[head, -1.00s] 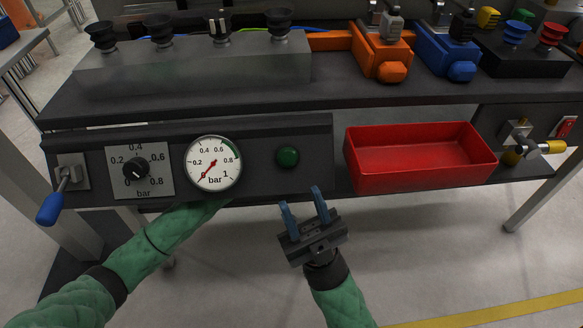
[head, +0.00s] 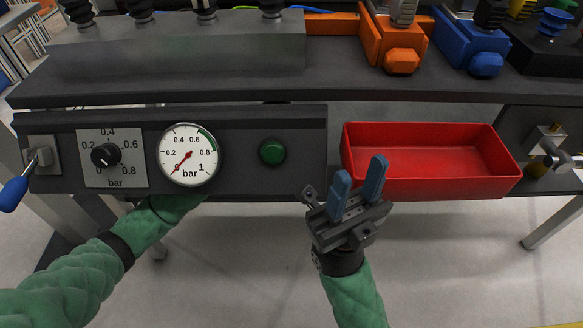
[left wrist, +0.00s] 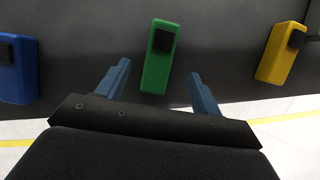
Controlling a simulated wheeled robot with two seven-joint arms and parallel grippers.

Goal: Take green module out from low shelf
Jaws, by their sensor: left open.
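The green module (left wrist: 159,62) shows in the left wrist view, a green block with a dark top part, on a dark shelf surface. My left gripper (left wrist: 160,82) is open, with one blue finger on each side of the module's near end; I cannot tell whether they touch it. In the head view the left arm goes under the gauge panel, and its gripper and the module are hidden there. My right gripper (head: 359,178) is open and empty, in front of the red bin's lower left corner.
A blue module (left wrist: 18,70) and a yellow module (left wrist: 279,54) stand left and right of the green one. The gauge panel (head: 240,178) overhangs the left arm. The red bin (head: 430,182) is empty. Bare floor lies below the bench.

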